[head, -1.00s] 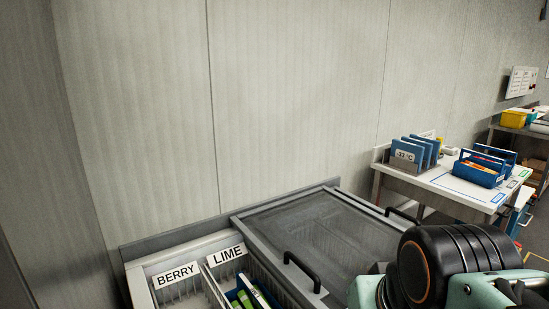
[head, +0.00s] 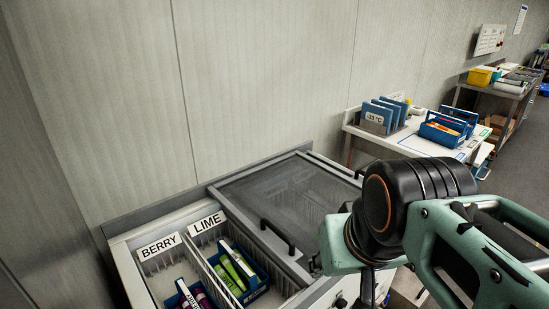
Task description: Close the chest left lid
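The chest (head: 118,242) stands against the wall with its left half open, showing the BERRY and LIME compartments. A dark glass sliding lid with a grey frame (head: 285,198) covers the right half. A black bar handle (head: 277,236) sits near that lid's left edge. A second handle or edge shows partly at the lid's far right corner, and whether two lids are stacked there I cannot tell. My arm reaches in from the right, in front of the chest's right side. My gripper's fingers are not clearly visible; they are hidden or below the frame.
A blue carrier with green lollies (head: 238,273) sits in the LIME compartment, and purple lollies (head: 201,299) are in BERRY. A white table (head: 425,146) with blue trays stands behind right. A shelf (head: 500,92) is farther back. Floor shows clear at far right.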

